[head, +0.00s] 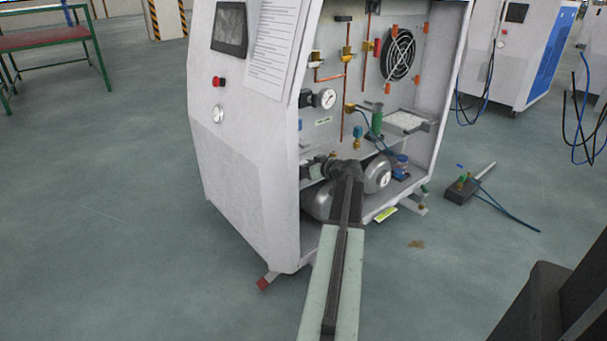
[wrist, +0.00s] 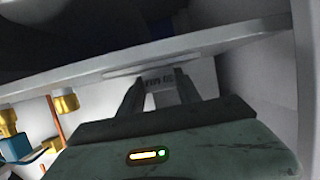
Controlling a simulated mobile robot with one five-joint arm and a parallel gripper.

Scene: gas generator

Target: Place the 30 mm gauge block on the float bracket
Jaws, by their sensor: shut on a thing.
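My gripper (wrist: 160,92) is inside the open side of the white cabinet (head: 250,140). In the wrist view its two fingers are shut on a small grey block with dark markings (wrist: 159,80), which I take to be the 30 mm gauge block. Just beyond the fingertips is a thin pale plate (wrist: 150,66) along a light grey bar (wrist: 220,43). I cannot tell whether the block touches the plate, or whether this is the float bracket. In the head view my arm hides the fingers and the block.
Brass fittings (wrist: 67,103) and a copper pipe are at the left in the wrist view. Inside the cabinet are gauges (head: 326,98), a fan (head: 398,55), a silver tank (head: 377,174) and a tray (head: 405,121). A dark block with hoses (head: 462,190) lies on the floor at right.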

